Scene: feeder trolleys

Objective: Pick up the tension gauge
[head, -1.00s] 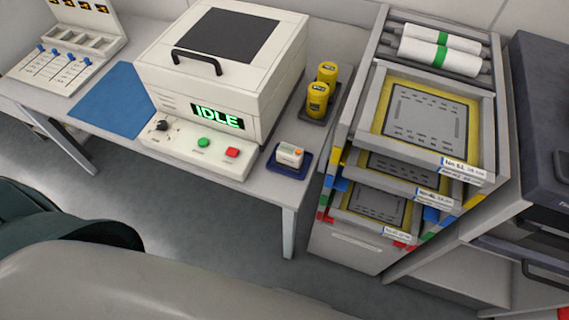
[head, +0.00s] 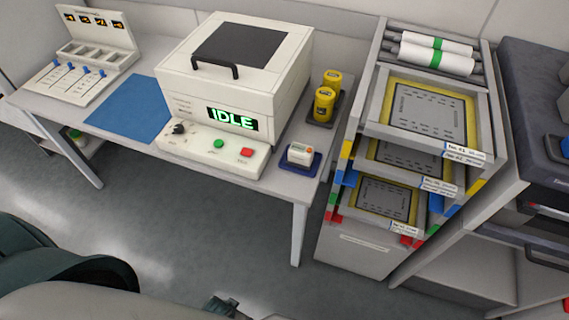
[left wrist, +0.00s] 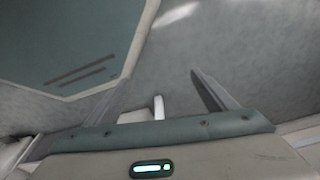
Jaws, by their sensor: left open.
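A small white gauge (head: 300,153) with an orange mark, which looks like the tension gauge, rests on a small blue tray (head: 313,166) at the front right corner of the bench in the head view. My left gripper (left wrist: 158,85) shows in the left wrist view with its two grey fingers spread and nothing visible between them. Grey floor lies beyond it. A small dark piece at the bottom edge of the head view may be part of a gripper; I cannot tell. My right gripper is not in view.
A white machine reading IDLE (head: 236,80) stands left of the gauge. Two yellow containers (head: 325,103) stand behind it on a dark tray (head: 318,122). A trolley (head: 357,245) with stacked framed trays is to the right. Floor (head: 200,230) in front of the bench is clear.

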